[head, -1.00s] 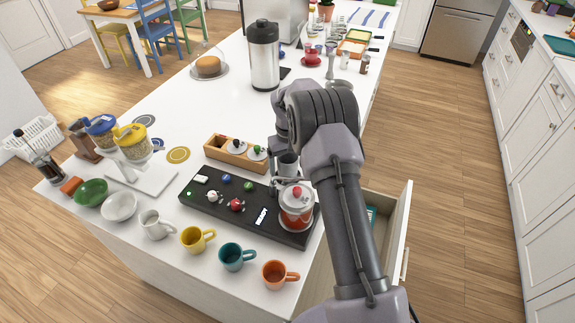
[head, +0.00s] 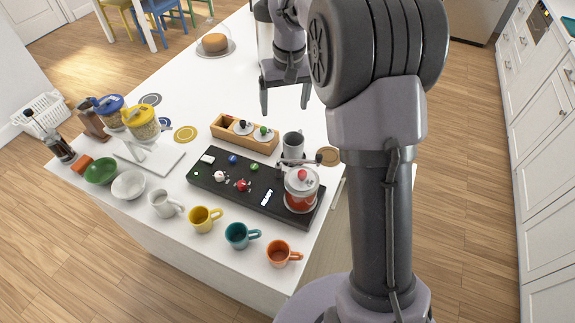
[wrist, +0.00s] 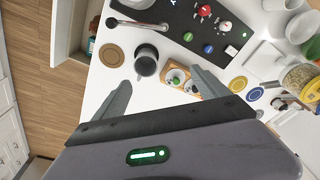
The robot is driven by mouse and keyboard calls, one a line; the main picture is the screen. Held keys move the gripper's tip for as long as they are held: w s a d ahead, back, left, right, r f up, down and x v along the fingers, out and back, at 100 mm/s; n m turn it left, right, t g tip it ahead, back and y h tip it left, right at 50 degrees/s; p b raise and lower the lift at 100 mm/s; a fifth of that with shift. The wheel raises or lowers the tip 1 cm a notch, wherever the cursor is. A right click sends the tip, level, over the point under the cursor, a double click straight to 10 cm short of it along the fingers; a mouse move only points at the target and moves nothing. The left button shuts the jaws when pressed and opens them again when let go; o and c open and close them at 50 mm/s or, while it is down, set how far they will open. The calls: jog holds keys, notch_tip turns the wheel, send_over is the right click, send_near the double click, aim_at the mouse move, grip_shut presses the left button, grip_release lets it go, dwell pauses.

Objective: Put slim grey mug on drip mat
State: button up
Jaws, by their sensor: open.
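The slim grey mug (head: 293,145) stands upright just behind the right part of the black machine tray. It also shows from above in the wrist view (wrist: 146,60), its dark inside open and empty-looking. A small dark patch (head: 284,160) shows under its base; it looks like the drip mat, but the mug and a handle in front hide most of it, so I cannot tell how well the mug sits on it. My gripper (head: 285,108) is open and empty, behind and above the mug. In the wrist view the fingers (wrist: 160,80) are spread, with the mug beyond them.
A black tray (head: 232,197) with knobs and a red-and-glass pot (head: 301,190) is in front of the mug. A brown round coaster (head: 328,156) lies right. Coloured mugs line the front edge. An open drawer (wrist: 72,30) juts out.

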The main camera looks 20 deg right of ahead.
jog(key=s+a+r+m+t, duration=0.1)
jog(key=s+a+r, duration=0.25)
jog(key=s, duration=0.35)
jog(key=s+a+r+t, duration=0.1)
jog(key=s+a+r, duration=0.25)
jog(key=s, duration=0.35)
jog(key=s+a+r+m+t, duration=0.1)
jog(key=s+a+r, duration=0.1)
jog(key=s+r, duration=0.4)
jog(key=s+a+f, duration=0.1)
jog(key=s+f, duration=0.1)
jog(key=s, duration=0.3)
jog(key=s+a+f+m+t+y, duration=0.1)
jog(key=s+f, duration=0.1)
jog(key=s, duration=0.4)
jog(key=shift+a+f+y, duration=0.3)
jog(key=shift+a+f, duration=0.05)
jog(key=shift+f, duration=0.05)
jog(key=shift+f, duration=0.1)
